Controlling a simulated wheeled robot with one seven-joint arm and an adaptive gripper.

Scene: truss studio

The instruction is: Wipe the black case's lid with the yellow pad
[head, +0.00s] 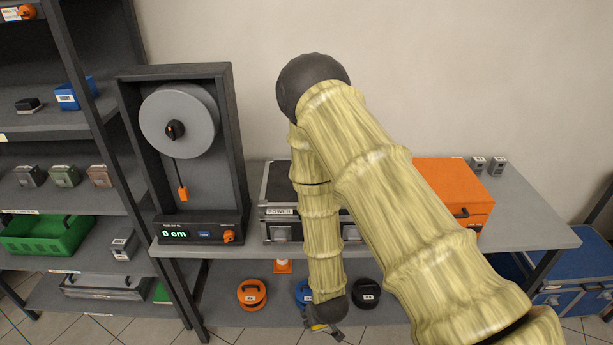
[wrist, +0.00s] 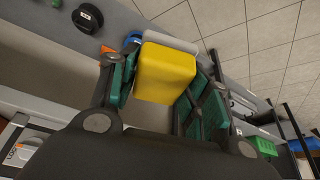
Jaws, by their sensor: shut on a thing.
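The black case (head: 279,186) with silver edges and a POWER label lies on the grey bench, right of the dial unit. My arm crosses in front of it and hides much of its lid and front. My gripper (head: 324,331) hangs low in front of the bench, below the case and apart from it. In the wrist view, my gripper (wrist: 160,90) is shut on the yellow pad (wrist: 165,73), which has a pale grey part along its far end. The pad is hard to make out in the head view.
An orange case (head: 452,187) stands right of the black case, with small grey blocks (head: 488,165) behind it. The tall dial unit (head: 188,150) stands at left. Round orange (head: 252,295) and black (head: 367,293) items lie on the lower shelf. The bench's right end (head: 535,230) is clear.

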